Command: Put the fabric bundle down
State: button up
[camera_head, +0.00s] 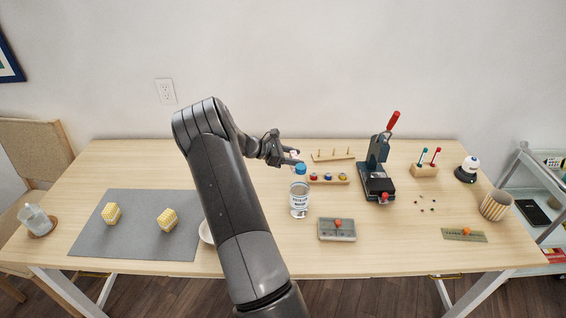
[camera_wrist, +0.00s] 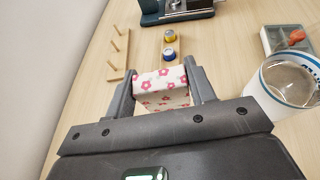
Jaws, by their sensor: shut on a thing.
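The fabric bundle (camera_wrist: 162,90) is a white block with pink flowers, seen between the two fingers of my gripper (camera_wrist: 161,70) in the wrist view. The fingers are shut on its sides. The bundle is mostly hidden there. Its height above the wooden table (camera_head: 260,185) is hard to judge.
A peg rack (camera_head: 333,156) and a spool holder (camera_head: 329,179) stand right of my gripper, with a press (camera_head: 376,180) beyond. A grey tray (camera_head: 337,230) is in front. The grey mat (camera_head: 140,232) at left holds two yellow blocks. My arm partly hides a white bowl (camera_head: 206,233).

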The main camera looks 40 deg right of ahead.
jog(key=s+d+r, duration=0.2)
jog(key=s+r, duration=0.2)
jog(key=s, duration=0.2)
jog(key=w+a+n+t+h, duration=0.2)
jog(key=w+a+n+t, duration=0.3)
jog(key=w+a, duration=0.8)
jog(key=n+t+y, duration=0.4)
jog(key=n+t, duration=0.7)
jog(key=t, duration=0.1)
send_over(118, 239)
notch_tip(118, 239, down, 7)
jog(key=shift+s+f, duration=0.1)
jog(key=shift+f, duration=1.75)
